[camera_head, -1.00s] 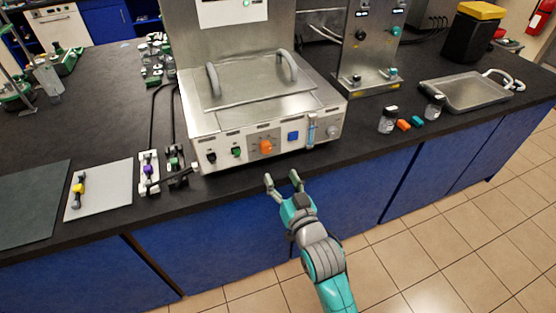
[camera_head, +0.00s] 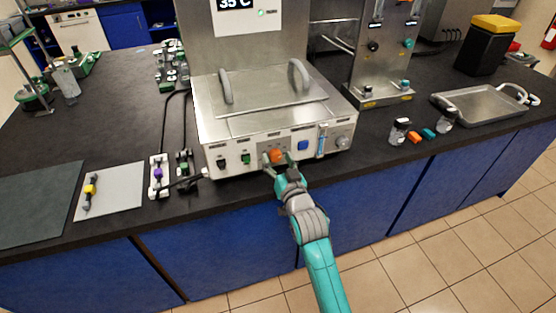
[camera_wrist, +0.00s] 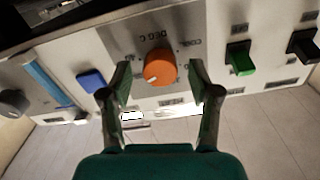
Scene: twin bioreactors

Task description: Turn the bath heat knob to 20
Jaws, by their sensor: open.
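The bath heat knob is an orange round knob (camera_head: 277,156) on the front panel of the steel bath (camera_head: 213,140). In the wrist view the orange knob (camera_wrist: 160,67) shows a pale pointer mark near its lower left edge, with "DEG C" lettering around it; the numbers are too small to read. My gripper (camera_head: 277,160) is open in front of the panel. In the wrist view my gripper's fingers (camera_wrist: 162,85) stand on either side of the knob, with gaps to it. The display (camera_head: 235,4) above the bath reads 35 C.
A green switch (camera_wrist: 239,57) and a black switch (camera_wrist: 303,44) sit beside the knob, with a blue button (camera_wrist: 91,80) on the other side. A flow tube (camera_head: 322,140) stands farther right on the panel. Bottles (camera_head: 399,131) and a tray (camera_head: 478,104) are at the right.

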